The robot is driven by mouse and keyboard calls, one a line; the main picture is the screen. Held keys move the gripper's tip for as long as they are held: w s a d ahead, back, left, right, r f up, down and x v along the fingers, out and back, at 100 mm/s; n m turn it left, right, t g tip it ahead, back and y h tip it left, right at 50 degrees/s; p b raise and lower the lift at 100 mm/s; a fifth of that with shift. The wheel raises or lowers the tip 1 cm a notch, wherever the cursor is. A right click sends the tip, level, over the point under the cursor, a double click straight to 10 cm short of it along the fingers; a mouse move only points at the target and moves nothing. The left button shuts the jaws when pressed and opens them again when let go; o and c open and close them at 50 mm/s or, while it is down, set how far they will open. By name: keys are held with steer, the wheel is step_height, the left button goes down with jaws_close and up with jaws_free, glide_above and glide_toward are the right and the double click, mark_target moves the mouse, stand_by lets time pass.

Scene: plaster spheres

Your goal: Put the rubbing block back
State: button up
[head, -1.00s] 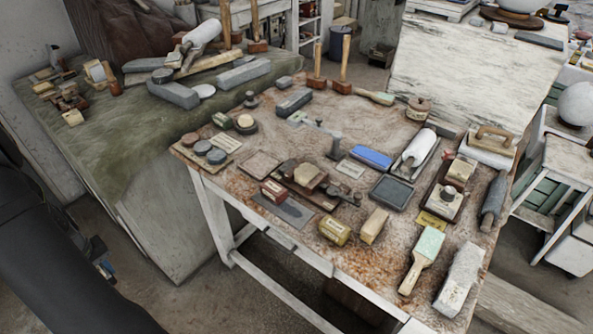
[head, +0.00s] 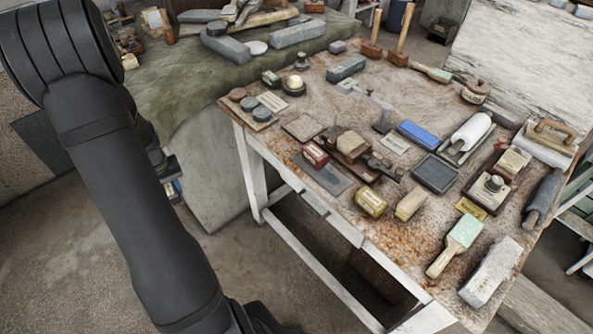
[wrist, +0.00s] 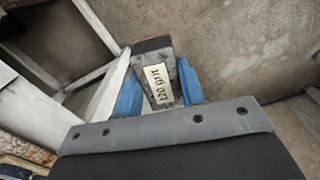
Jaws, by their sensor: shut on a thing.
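The rubbing block (wrist: 151,51) is a grey block with a dark reddish end and a pale label reading "120 grit". It shows in the wrist view, between the two blue fingers of my gripper (wrist: 158,88). My gripper is shut on it and holds it over bare floor, beside white table legs. In the head view my arm runs down the left side to the bottom edge; my gripper and the held block are not visible there.
A green cloth-covered bench (head: 185,95) stands behind left.

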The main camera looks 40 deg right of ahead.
steer(key=s+d+r+m, duration=0.45)
steer(key=s+d, duration=0.35)
steer(key=d, duration=0.5)
steer(key=s+d+r+m, duration=0.45)
steer(key=s+d, duration=0.25)
steer(key=d, duration=0.5)
steer(key=s+d+r+m, duration=0.2)
steer(key=s+d+r, duration=0.1)
steer(key=s, duration=0.5)
steer(key=s+d+r+m, duration=0.2)
steer(key=s+d+r, duration=0.1)
steer(key=s, duration=0.6)
steer(key=s+d+r+m, duration=0.2)
steer(key=s+d, duration=0.2)
steer(key=s, duration=0.4)
steer(key=shift+m, duration=0.3)
steer(key=w+f, duration=0.2)
steer(key=w, duration=0.1)
steer(key=w+f, duration=0.2)
steer(key=w, duration=0.2)
steer(key=w+d+f, duration=0.1)
steer(key=w+f, duration=0.1)
steer(key=w, duration=0.2)
steer(key=shift+f, duration=2.3)
steer(key=shift+f, duration=0.1)
